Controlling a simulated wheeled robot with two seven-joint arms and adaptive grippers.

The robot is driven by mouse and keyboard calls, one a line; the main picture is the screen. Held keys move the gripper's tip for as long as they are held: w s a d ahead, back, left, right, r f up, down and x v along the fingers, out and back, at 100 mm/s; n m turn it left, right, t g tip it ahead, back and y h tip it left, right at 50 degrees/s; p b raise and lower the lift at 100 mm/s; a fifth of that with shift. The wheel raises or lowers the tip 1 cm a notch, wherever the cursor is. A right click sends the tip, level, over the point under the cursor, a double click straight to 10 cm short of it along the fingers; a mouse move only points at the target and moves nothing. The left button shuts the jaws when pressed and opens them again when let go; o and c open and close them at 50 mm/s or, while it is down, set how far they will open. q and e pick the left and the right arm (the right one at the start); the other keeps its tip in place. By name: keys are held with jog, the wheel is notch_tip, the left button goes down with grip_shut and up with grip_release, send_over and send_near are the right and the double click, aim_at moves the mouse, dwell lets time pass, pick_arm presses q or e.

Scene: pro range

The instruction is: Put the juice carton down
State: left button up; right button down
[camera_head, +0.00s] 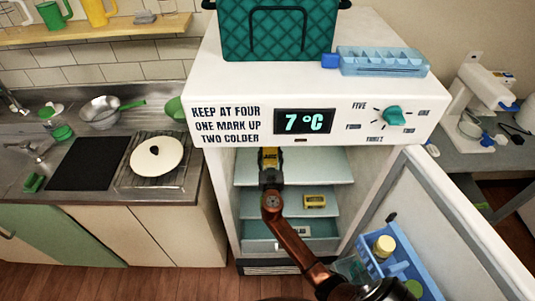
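My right arm comes in from the bottom and reaches into the open fridge (226,185). Its gripper (270,172) is at the upper glass shelf (320,167), below the temperature display. A small yellow carton with dark lettering (270,155), which looks like the juice carton, is at the fingertips, and the gripper appears shut on it. The gripper hides the carton's lower part, so I cannot tell whether it touches the shelf. My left gripper is not in view.
A yellow pack (315,201) lies on the lower shelf, above a drawer (310,231). The upper shelf is clear to the right. The open door (450,210) stands at right, with a blue bin (405,268) holding a jar (384,246).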

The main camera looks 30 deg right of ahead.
jog(key=shift+r, duration=0.2)
jog(key=shift+f, duration=0.1)
jog(key=shift+f, duration=0.1)
jog(key=c, duration=1)
grip_release()
jog(key=shift+c, duration=0.2)
jog(key=shift+r, duration=0.2)
jog(key=v, duration=1.2)
jog(key=shift+f, duration=0.15)
